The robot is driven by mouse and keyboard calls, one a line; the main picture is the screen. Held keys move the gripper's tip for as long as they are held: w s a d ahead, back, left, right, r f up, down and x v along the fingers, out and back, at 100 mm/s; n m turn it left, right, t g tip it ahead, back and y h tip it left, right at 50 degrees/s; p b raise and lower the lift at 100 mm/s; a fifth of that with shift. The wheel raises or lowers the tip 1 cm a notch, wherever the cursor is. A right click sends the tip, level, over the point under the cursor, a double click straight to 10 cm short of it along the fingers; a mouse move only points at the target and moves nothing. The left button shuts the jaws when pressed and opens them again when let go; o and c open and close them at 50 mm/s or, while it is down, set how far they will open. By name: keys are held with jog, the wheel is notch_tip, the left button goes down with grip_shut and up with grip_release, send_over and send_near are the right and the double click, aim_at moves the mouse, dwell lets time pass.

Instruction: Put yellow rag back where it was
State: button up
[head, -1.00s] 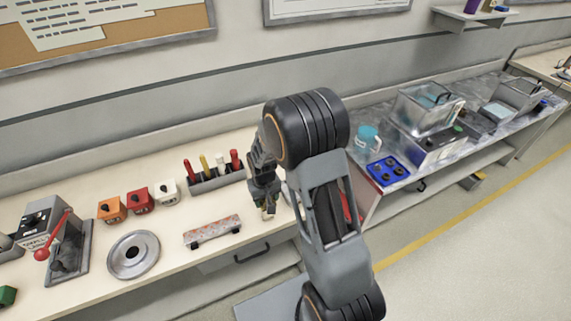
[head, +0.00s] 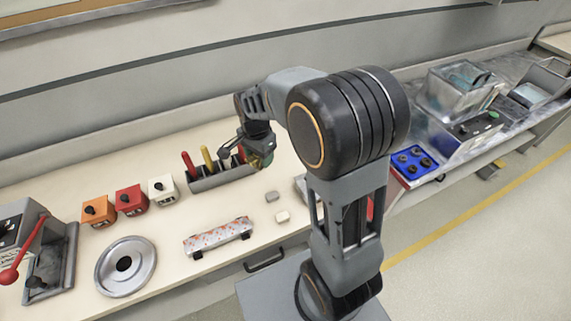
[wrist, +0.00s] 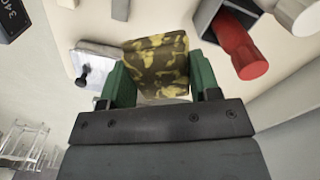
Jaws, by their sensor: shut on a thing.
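The yellow rag (wrist: 157,65) shows in the wrist view as a yellow and dark brown mottled piece between the green fingers of my gripper (wrist: 160,82). My gripper is shut on it. In the head view my gripper (head: 262,158) is at the right end of the tool rack (head: 222,178), raised over the bench, with only a small part of the rag visible. Whether the rag touches anything is hard to tell.
Red and yellow handles stand in the rack; a red handle (wrist: 236,46) is close on the right in the wrist view. Orange, red and white (head: 162,190) switch boxes stand to the left.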

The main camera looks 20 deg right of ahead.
jog(key=shift+d+m, duration=0.15)
jog(key=shift+m, duration=0.25)
jog(key=w+d+f+p, duration=0.2)
jog(key=w+d+f, duration=0.25)
jog(key=d, duration=0.35)
send_over(286, 159)
jog(key=f, duration=0.2)
jog(key=a+f, duration=0.1)
jog(key=shift+s+f+p, duration=0.3)
jog(key=shift+s+f, duration=0.05)
jog(key=shift+w+d+f, duration=0.2)
jog(key=shift+d+f, duration=0.3)
jog(key=shift+f, duration=0.15)
jog(key=shift+f+p, duration=0.65)
jog(key=shift+f, duration=0.85)
jog(key=shift+f, duration=0.15)
jog(key=o, duration=0.8)
